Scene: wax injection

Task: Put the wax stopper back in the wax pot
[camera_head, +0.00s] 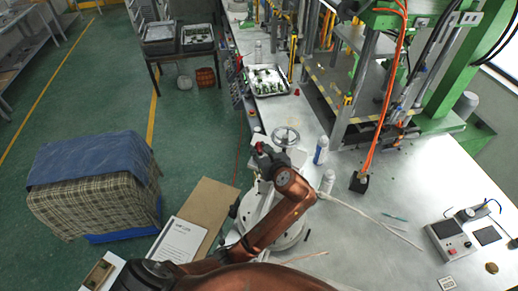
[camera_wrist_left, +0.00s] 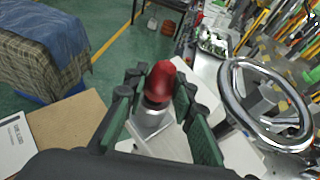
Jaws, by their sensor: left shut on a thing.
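The wax stopper (camera_wrist_left: 160,82) has a rounded red top and a silver metal lower part. My left gripper (camera_wrist_left: 157,100) is shut on it, with its green fingers on either side. In the head view the gripper (camera_head: 266,153) is small, and the stopper's red top (camera_head: 259,146) shows at its tip. A round pale metal body (camera_head: 291,236), which may be the wax pot, sits partly hidden under my copper arm at the table's left edge. I cannot see its opening. My right gripper is not in view.
A chrome handwheel (camera_head: 286,136) stands close beyond my left gripper; it is large in the wrist view (camera_wrist_left: 232,100). A tray of green parts (camera_head: 266,81) lies farther back.

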